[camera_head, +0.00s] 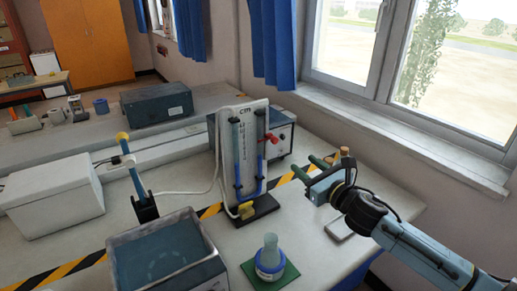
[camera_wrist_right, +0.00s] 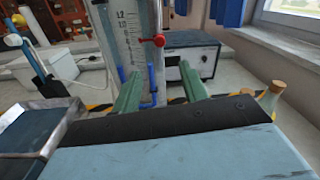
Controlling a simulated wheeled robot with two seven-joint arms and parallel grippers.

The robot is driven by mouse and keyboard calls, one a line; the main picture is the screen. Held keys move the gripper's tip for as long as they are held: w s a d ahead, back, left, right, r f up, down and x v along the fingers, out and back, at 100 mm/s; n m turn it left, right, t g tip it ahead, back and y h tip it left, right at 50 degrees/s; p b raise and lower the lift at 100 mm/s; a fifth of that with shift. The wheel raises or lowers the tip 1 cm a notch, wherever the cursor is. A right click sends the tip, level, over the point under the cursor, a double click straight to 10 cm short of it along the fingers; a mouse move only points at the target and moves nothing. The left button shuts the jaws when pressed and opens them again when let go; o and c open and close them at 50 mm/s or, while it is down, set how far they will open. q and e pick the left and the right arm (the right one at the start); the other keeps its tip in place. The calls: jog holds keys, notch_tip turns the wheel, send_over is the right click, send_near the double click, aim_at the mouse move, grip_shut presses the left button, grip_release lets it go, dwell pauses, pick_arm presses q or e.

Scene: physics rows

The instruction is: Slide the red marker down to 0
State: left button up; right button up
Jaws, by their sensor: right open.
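The red marker (camera_head: 271,138) sits on the right tube of an upright U-tube gauge with a white scale board (camera_head: 257,112) marked "cm". In the right wrist view the red marker (camera_wrist_right: 154,40) shows high on the tube, near the upper scale numbers. Blue liquid (camera_head: 262,172) stands in the tubes, below the marker on the right. My right gripper (camera_head: 309,166) is open and empty, to the right of the gauge and apart from it. In the wrist view its green fingertips (camera_wrist_right: 160,74) appear either side of the tube, lower than the marker. The 0 mark is too small to read.
A blue-topped tray (camera_head: 168,254) and a flask on a green mat (camera_head: 288,275) stand in front. A grey instrument box (camera_head: 281,135) is behind the gauge. A small corked bottle (camera_head: 344,153) stands by my right gripper. Hoses run left from the gauge.

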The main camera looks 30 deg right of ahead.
send_near(276, 141)
jog(key=w, duration=0.6)
jog(key=shift+w+a+p, duration=0.1)
jog(key=shift+w+p, duration=0.2)
pick_arm(q)
jog(key=shift+w+r, duration=0.35)
jog(key=shift+w, duration=0.5)
pick_arm(e)
jog(key=shift+w, duration=0.85)
jog(key=shift+c, duration=0.4)
pick_arm(q)
jog(key=shift+w, duration=0.1)
pick_arm(e)
grip_shut()
